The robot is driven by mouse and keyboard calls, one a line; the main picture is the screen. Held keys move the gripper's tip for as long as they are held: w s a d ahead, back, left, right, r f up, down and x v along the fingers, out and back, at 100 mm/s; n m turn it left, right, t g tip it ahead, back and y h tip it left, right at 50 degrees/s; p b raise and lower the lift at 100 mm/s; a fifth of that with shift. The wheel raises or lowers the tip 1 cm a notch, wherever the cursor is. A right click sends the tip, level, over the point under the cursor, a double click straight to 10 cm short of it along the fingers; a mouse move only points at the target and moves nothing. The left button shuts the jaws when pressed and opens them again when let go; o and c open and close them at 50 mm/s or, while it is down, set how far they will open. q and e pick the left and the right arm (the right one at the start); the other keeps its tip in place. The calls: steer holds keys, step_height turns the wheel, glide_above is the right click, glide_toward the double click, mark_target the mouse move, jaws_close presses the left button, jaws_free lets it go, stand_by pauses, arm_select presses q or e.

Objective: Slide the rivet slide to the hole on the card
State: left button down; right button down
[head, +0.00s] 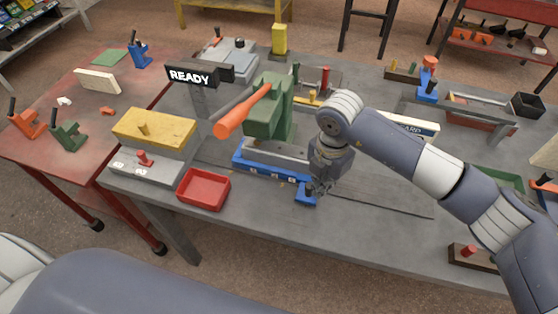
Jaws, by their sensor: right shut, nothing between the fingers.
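A green press with an orange lever (243,110) stands on the grey bench. At its foot lies a blue rail (262,172) with small pale marks on its front face, which looks like the rivet slide's track. A small blue block with a dark knob (306,197) sits at the rail's right front end. My right gripper (322,188) is shut and empty, just above and beside this block; I cannot tell whether it touches it. A white card-like sign (415,125) with partly hidden lettering is behind my right arm. No hole is clear. My left gripper is not in view.
A red tray (203,188) and a yellow-topped grey fixture (155,130) stand left of the press. A black READY sign (190,76) is behind them. A grey raised fixture (460,108) stands at the back right. The front middle of the bench is clear.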

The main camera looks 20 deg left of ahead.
steer(key=shift+a+b, duration=2.2)
steer(key=shift+a, duration=3.15)
steer(key=shift+d, duration=0.8)
step_height(320, 180, up, 7)
steer(key=p, duration=0.3)
steer(key=shift+p, duration=0.35)
